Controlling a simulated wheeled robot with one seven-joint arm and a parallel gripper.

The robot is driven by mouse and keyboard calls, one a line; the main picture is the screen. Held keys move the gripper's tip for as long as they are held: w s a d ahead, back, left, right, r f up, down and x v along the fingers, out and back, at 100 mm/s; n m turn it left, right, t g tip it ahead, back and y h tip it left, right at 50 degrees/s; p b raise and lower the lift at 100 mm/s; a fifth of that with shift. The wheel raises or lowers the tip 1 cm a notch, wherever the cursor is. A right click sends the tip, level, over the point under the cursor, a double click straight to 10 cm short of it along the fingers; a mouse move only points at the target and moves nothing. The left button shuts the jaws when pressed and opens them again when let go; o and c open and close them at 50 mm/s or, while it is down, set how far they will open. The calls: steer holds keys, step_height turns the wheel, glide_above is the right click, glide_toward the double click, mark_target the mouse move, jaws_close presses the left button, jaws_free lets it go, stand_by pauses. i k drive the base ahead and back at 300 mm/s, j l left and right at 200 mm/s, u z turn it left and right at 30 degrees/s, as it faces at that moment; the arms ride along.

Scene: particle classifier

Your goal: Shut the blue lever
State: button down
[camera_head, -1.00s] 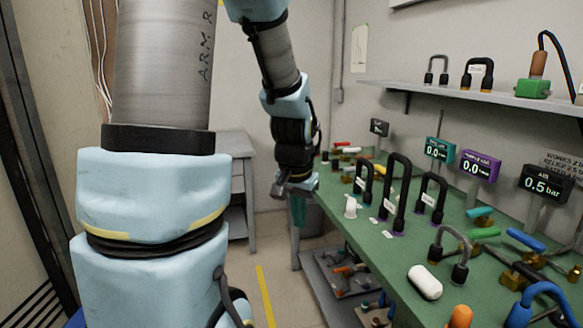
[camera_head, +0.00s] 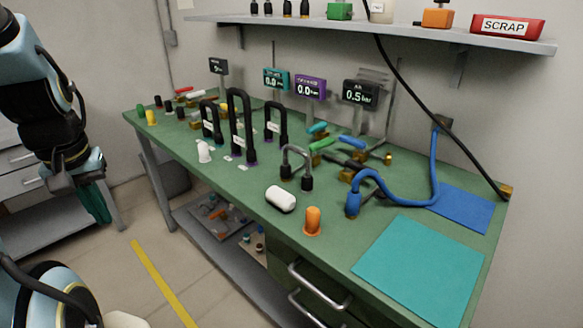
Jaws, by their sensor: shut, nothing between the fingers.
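The blue lever (camera_head: 352,143) is a short handle on the green bench, in front of the air gauge (camera_head: 361,93) reading 0.5 bar. It lies slanted beside a green lever (camera_head: 322,143) and a teal lever (camera_head: 317,127). A black lever (camera_head: 345,158) is just in front of it. The fitting under the blue lever is too small to make out. My gripper (camera_head: 98,207) hangs at the left, beyond the left end of the bench and far from the blue lever. It is shut and empty.
The green bench (camera_head: 215,182) carries several black hose loops (camera_head: 240,120), a white cylinder (camera_head: 281,199) and an orange one (camera_head: 312,222). A blue hose (camera_head: 410,200) runs right of the levers. A shelf (camera_head: 400,32) overhangs the back. The floor in front is clear.

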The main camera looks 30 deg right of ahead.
mark_target(362, 145)
steer(key=z, duration=1.2)
